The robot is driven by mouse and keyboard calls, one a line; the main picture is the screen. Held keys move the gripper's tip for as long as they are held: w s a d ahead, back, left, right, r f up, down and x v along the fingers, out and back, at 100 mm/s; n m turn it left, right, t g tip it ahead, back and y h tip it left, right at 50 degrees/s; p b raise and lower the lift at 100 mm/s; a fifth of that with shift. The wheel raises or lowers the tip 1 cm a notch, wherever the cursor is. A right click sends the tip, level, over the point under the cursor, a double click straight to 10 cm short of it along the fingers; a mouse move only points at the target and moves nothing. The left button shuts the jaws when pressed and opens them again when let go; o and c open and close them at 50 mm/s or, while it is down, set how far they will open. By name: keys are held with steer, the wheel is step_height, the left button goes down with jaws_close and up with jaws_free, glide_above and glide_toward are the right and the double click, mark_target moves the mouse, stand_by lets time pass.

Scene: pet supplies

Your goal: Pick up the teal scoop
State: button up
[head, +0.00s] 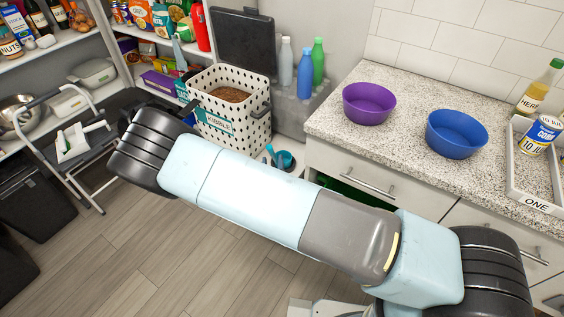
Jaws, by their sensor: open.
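A teal scoop (285,160) sits low in the gap between the kibble bin and the counter drawers. Its cup is round, and a teal handle shows just left of it. My pale blue arm crosses in front and hides the area below it. What the scoop rests on is mostly hidden. My gripper is not in view; only my arm links show.
A white perforated kibble bin (262,132) stands behind my arm. A speckled counter (400,106) holds a purple bowl (369,103), a blue bowl (456,134) and a white tray (514,170). A step stool (85,165) stands left. Wooden floor is clear at front left.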

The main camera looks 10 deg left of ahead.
steer(key=shift+w+a+r, duration=0.1)
steer(key=shift+w+a, duration=0.15)
steer(key=shift+w, duration=1.2)
steer(key=shift+w+a+r, duration=0.1)
steer(key=shift+w+a, duration=0.1)
steer(key=shift+w, duration=1.2)
jaws_close()
